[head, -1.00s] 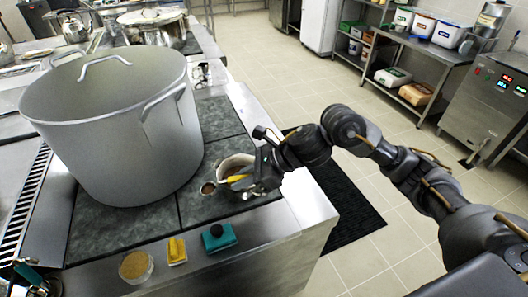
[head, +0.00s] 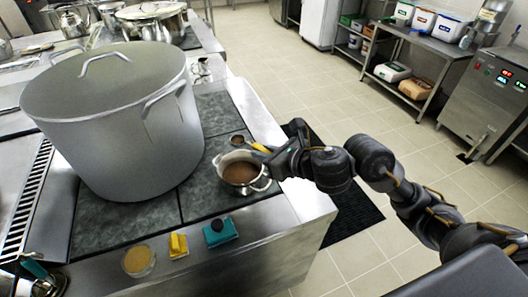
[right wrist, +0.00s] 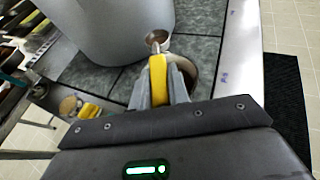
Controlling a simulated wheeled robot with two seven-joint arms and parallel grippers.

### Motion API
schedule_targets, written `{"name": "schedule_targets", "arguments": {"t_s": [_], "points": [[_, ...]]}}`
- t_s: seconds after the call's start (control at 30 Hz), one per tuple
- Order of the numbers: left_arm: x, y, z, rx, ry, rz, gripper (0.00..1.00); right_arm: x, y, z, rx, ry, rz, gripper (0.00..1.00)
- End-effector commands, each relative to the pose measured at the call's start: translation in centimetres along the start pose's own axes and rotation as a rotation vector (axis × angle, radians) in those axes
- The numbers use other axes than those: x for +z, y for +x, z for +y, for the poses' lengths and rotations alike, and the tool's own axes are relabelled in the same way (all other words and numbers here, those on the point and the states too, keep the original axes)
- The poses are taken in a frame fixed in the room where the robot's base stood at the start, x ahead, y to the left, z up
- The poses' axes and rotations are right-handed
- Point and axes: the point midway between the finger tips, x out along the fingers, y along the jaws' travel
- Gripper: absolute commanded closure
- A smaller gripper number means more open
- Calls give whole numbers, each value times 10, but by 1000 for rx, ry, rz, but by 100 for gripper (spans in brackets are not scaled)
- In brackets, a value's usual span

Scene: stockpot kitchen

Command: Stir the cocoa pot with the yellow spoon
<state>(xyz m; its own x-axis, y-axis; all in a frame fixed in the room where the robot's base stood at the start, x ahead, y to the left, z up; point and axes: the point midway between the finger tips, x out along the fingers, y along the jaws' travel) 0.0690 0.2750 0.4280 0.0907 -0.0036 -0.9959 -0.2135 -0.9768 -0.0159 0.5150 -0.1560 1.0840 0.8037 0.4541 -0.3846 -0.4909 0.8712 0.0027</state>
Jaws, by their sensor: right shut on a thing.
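The small cocoa pot (head: 243,188), full of brown liquid, stands on the dark stove tiles near the right edge of the counter. My right gripper (head: 276,154) is shut on the yellow handle of the spoon (head: 259,147), just right of and beyond the pot. In the right wrist view the handle of the yellow spoon (right wrist: 158,82) lies between the fingers (right wrist: 160,85). The spoon's round brown bowl shows past the pot's far rim, out of the cocoa; its height is unclear. The gripper partly hides the pot in the wrist view. My left gripper is not in view.
A large lidded stockpot (head: 125,135) stands close on the left. A yellow block (head: 178,245), a teal block with a black knob (head: 219,232) and a round tan dish (head: 138,262) line the front ledge. Open floor lies right of the counter.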

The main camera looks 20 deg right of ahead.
Motion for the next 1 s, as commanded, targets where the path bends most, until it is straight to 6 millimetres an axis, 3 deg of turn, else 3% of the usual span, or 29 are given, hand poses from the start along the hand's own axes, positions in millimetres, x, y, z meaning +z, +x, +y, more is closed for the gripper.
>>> {"name": "schedule_targets", "arguments": {"t_s": [0.17,0.47,0.8,1.0], "points": [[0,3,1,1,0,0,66,-3,1,0,1,1,-1,100],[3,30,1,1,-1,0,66,-32,13,0,2,3,0,100],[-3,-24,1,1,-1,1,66,-18,7,-12,220,540,4,100],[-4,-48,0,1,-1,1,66,-25,10,-23,387,953,2,100]]}}
